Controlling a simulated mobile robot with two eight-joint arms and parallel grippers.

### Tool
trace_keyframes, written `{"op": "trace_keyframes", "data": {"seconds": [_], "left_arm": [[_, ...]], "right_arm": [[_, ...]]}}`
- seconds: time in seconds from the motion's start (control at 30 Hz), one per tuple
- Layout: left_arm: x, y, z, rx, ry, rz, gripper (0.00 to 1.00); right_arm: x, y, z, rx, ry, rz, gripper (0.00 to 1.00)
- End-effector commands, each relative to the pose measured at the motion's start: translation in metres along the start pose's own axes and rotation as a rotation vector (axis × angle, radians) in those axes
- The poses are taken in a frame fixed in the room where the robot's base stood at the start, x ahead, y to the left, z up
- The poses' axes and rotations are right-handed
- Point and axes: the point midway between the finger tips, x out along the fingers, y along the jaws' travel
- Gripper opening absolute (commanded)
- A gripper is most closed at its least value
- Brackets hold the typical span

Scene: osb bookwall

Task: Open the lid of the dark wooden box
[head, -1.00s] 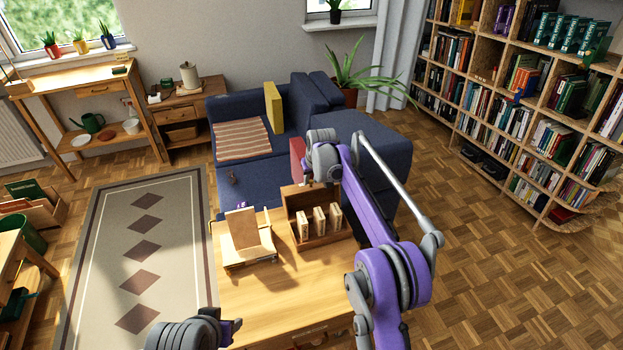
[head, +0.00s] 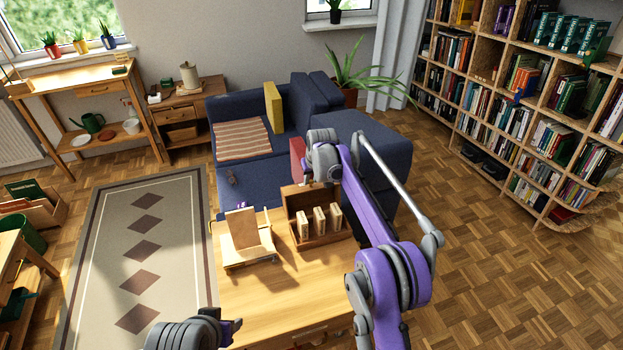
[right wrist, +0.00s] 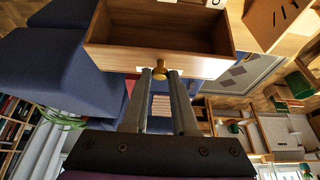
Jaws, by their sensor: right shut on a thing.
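The dark wooden box (head: 335,241) stands on the light wooden table, with several pale blocks (head: 320,220) upright inside it. Its lid (head: 299,197) stands raised at the back, so the inside shows in the head view. My right gripper (right wrist: 160,75) is shut on this knob. In the head view the right gripper (head: 318,180) is at the raised lid's top edge. My left gripper (head: 232,328) is low over the table's front left; its jaw gap is unclear.
A wooden stand (head: 243,232) sits left of the box on the table (head: 285,290). The table's front middle is clear. A blue sofa (head: 250,178) with a red cushion (head: 297,157) is behind the table. A patterned rug (head: 150,250) lies to the left.

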Motion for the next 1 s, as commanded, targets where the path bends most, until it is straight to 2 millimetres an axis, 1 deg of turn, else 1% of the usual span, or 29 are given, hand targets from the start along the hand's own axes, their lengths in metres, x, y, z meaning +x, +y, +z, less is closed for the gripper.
{"op": "trace_keyframes", "data": {"seconds": [0.33,0.5,0.67,0.8,1.0], "left_arm": [[0.001,0.0,0.001,0.0,-0.001,0.0,0.5],[0.012,0.0,0.015,0.0,-0.014,0.0,0.5],[0.02,0.0,0.025,0.0,-0.022,0.0,0.5],[0.019,0.0,0.023,0.0,-0.021,0.0,0.5],[0.019,0.0,0.023,0.0,-0.021,0.0,0.5]], "right_arm": [[0.0,0.0,0.001,0.0,0.004,0.0,0.0],[-0.001,0.0,0.009,0.001,0.052,-0.001,0.0],[-0.008,0.0,0.015,0.0,0.102,0.001,0.0],[-0.013,0.0,0.018,0.0,0.103,0.0,0.0],[-0.014,0.0,0.018,0.0,0.102,0.0,0.0]]}}
